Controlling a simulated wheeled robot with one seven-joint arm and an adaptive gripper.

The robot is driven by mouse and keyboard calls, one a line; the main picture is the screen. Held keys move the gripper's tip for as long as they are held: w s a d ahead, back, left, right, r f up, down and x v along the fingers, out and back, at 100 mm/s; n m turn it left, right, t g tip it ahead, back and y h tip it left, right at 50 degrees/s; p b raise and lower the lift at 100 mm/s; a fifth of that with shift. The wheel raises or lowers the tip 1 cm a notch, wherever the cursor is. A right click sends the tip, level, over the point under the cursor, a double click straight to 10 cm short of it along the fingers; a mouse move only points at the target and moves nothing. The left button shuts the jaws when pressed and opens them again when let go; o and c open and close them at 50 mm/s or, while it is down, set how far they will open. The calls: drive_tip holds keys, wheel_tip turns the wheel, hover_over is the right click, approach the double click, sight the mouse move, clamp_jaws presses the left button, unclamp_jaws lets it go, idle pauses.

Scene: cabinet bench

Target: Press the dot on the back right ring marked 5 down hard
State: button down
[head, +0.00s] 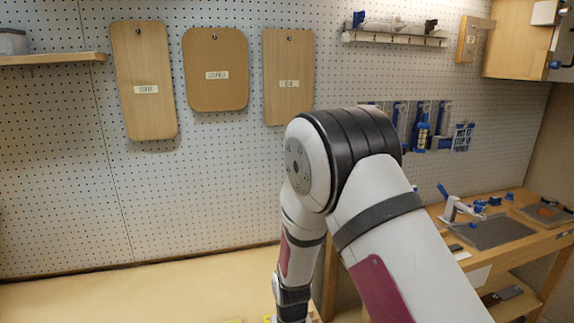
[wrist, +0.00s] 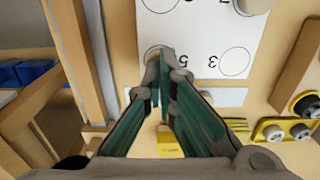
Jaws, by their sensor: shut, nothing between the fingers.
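A white sheet (wrist: 195,30) with printed rings lies on the bench in the wrist view. Another ring is partly covered by my fingertips, at the sheet's left edge. In the head view my arm hides the gripper and the sheet.
In the wrist view, a yellow plate with grey knobs (wrist: 284,129) and a black-ringed knob (wrist: 306,104) stand right. A pale round knob (wrist: 253,5) is above. Blue bins (wrist: 25,72) and wooden rails lie left. A pegboard (head: 215,180) backs the bench.

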drive_tip(key=shift+f, duration=0.35)
idle(3.2)
wheel_tip(320, 180, up, 11)
drive_tip(key=p, duration=0.4)
idle(1.0)
drive_tip(key=s+d+r+m+t, duration=0.1)
drive_tip(key=s+d+r, duration=0.15)
drive_tip(key=r, duration=0.55)
drive_tip(key=s+d+r+t, duration=0.1)
drive_tip(key=d+r, duration=0.3)
drive_tip(key=r, duration=0.3)
drive_tip(key=s+d+r+m+t, duration=0.15)
drive_tip(key=d+r, duration=0.25)
drive_tip(key=r, duration=0.4)
drive_tip(key=s+d+r+t, duration=0.1)
drive_tip(key=s+d+r, duration=0.2)
drive_tip(key=s, duration=0.5)
drive_tip(key=s+d+r+t+b, duration=0.1)
drive_tip(key=s+d+r, duration=0.3)
drive_tip(key=s, duration=0.5)
drive_tip(key=shift+s+d+r+m, duration=0.25)
drive_tip(key=shift+d+r+m, duration=0.1)
drive_tip(key=shift+r, duration=0.45)
